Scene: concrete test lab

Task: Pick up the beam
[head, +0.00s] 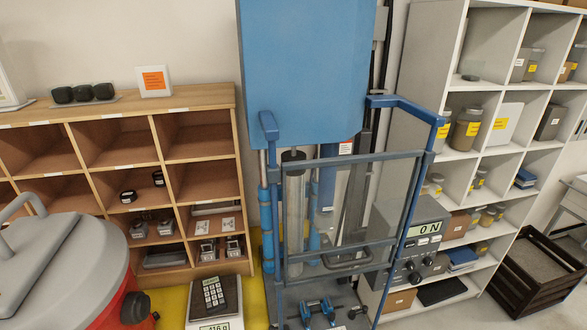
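I cannot pick out a beam with certainty in the head view. The blue testing machine (305,70) stands in the middle, with a framed clear guard (345,205) across its front. Low inside it, at the bottom of the picture, is a small blue fixture (318,312); no beam can be made out on it. Neither of my grippers shows in this view.
A wooden cubby shelf (120,108) with small metal parts stands at left. A red and grey drum-shaped machine (65,265) fills the lower left. A scale (214,300), a control box reading 0 N (412,238), a white shelf (432,75) and a dark crate (530,285) also show.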

